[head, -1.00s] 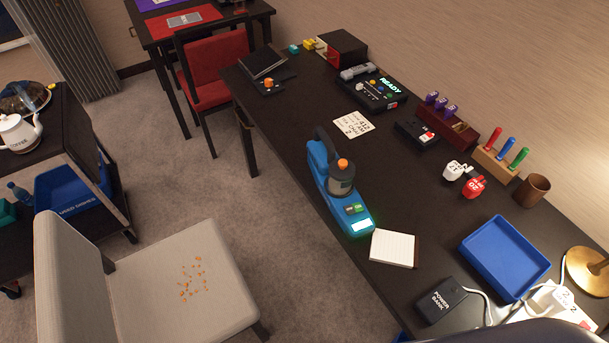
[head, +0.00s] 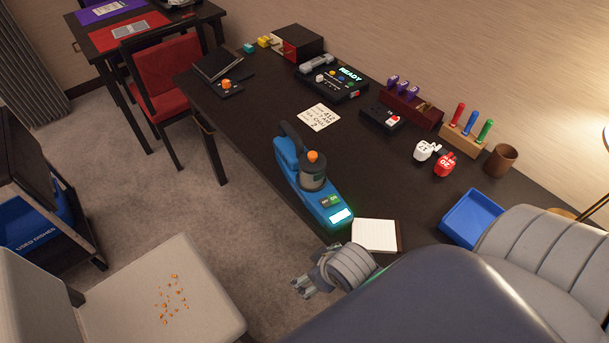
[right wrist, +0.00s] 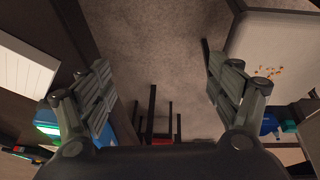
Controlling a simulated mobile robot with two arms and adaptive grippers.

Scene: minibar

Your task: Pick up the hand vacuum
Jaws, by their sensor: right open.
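The blue hand vacuum (head: 290,163) lies on the dark desk near its front-left edge, with a dark handle, an orange knob and a lit display. My right gripper (head: 297,287) is just past the desk's edge, below and left of the vacuum's display end, and apart from it. In the right wrist view my right gripper (right wrist: 160,95) is wide open and empty, with floor between its fingers. Part of the vacuum (right wrist: 48,124) shows there behind the left finger. My left gripper is not in view.
A notepad (head: 374,235) lies right of the vacuum, close to my right arm. A blue tray (head: 470,218) is partly hidden by my arm. A grey chair (head: 200,275) with orange crumbs stands at lower left. Desk surface right of the vacuum (head: 385,180) is clear.

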